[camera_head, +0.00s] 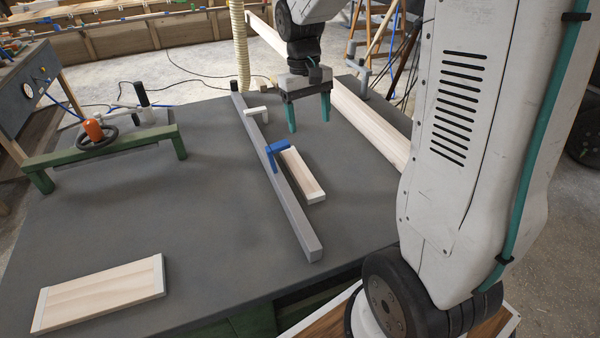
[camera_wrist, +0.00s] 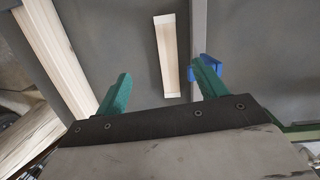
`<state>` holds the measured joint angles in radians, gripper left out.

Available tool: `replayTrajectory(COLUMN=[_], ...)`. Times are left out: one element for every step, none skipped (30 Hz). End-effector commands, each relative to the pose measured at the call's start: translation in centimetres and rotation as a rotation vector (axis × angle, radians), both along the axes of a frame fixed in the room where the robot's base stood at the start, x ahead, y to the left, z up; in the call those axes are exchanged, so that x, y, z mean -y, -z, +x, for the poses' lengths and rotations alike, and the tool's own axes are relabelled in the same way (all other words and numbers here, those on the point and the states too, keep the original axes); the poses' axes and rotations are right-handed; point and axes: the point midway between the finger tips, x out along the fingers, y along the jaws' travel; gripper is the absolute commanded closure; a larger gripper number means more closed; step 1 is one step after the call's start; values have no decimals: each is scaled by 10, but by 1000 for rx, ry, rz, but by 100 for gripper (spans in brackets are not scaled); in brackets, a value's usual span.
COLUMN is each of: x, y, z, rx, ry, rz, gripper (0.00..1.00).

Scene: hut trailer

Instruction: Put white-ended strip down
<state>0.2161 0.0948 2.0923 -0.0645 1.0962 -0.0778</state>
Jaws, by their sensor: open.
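A narrow pale wood strip with white ends (camera_head: 303,176) lies flat on the dark grey table, just right of a long grey bar. It also shows in the wrist view (camera_wrist: 169,55), lying ahead of my fingers and apart from them. My gripper (camera_head: 308,116) is open and empty above the table, beyond the far end of the strip. Its two teal fingers are spread in the wrist view (camera_wrist: 160,88). A wider wood board with white ends (camera_head: 98,294) lies at the table's front left.
The long grey bar (camera_head: 270,172) runs along the table with a blue bracket (camera_head: 277,152) and a white bracket (camera_head: 257,112) beside it. A thick wood beam (camera_head: 370,128) lies at the right edge. A green frame (camera_head: 104,146) stands at the left. The table's left middle is clear.

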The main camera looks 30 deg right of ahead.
Motion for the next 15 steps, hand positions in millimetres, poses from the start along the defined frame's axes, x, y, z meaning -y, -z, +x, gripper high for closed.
replayTrajectory(x=[11, 17, 23, 29, 34, 40, 43, 44, 41, 36, 32, 24, 20, 17, 14], y=[19, 28, 40, 49, 58, 69, 76, 84, 93, 99, 104, 110, 113, 117, 121], z=[14, 22, 30, 36, 42, 48, 52, 56, 60, 63, 66, 69, 70, 71, 71], rx=[-26, -36, -50, -59, -66, -77, -84, -90, -99, -103, -107, -111, -113, -115, -117], ry=[9, 13, 17, 20, 22, 25, 27, 31, 40, 48, 57, 72, 79, 86, 95], rz=[4, 5, 7, 8, 10, 12, 13, 16, 24, 30, 37, 45, 49, 54, 58], gripper=[29, 29, 29, 29, 29, 29, 29, 29, 29, 29, 29, 29, 29, 29, 29])
